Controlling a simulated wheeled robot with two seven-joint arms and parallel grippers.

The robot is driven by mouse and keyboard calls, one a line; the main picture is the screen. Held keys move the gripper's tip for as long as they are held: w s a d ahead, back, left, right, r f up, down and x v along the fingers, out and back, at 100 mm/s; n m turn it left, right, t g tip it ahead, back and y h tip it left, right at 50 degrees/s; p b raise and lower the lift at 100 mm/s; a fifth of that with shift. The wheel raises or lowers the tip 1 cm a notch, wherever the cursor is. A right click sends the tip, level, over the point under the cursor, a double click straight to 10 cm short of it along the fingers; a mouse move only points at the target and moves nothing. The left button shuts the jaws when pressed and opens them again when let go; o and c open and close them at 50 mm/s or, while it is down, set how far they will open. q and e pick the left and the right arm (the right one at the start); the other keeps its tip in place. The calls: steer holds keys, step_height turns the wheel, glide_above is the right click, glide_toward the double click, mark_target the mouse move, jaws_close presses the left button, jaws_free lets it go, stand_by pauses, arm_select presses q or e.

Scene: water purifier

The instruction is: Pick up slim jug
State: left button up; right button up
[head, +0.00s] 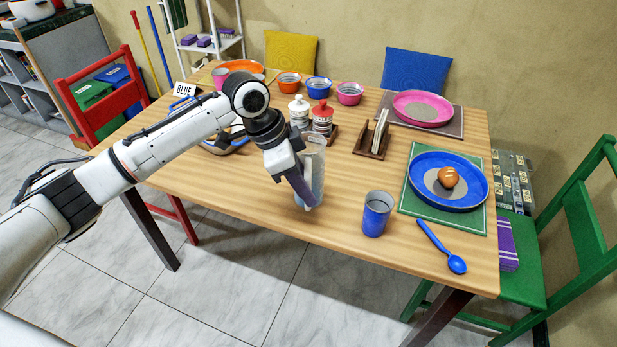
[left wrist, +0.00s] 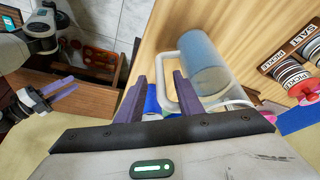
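The slim jug (head: 317,157) is tall, clear and bluish. It stands on the table near the front edge, partly hidden by my left gripper (head: 306,195). In the left wrist view the jug (left wrist: 205,62) shows with its pale loop handle (left wrist: 166,82). My left gripper (left wrist: 160,97) is open there, its two fingers apart. The handle's outer bar appears in the gap between them, and the right finger overlaps the loop. I cannot tell if they touch. My right gripper (left wrist: 62,89) shows at the left of the left wrist view, apparently open and empty, away from the jug.
A blue cup (head: 376,213) stands right of the jug. A blue plate (head: 446,181) lies on a green mat at right. A blue spoon (head: 443,248) lies near the front edge.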

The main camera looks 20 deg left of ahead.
arm_select(q)
steer(key=shift+x, duration=0.85)
jaws_close()
steer(key=shift+w, duration=0.1)
stand_by(0.6)
steer(key=shift+r, duration=0.15)
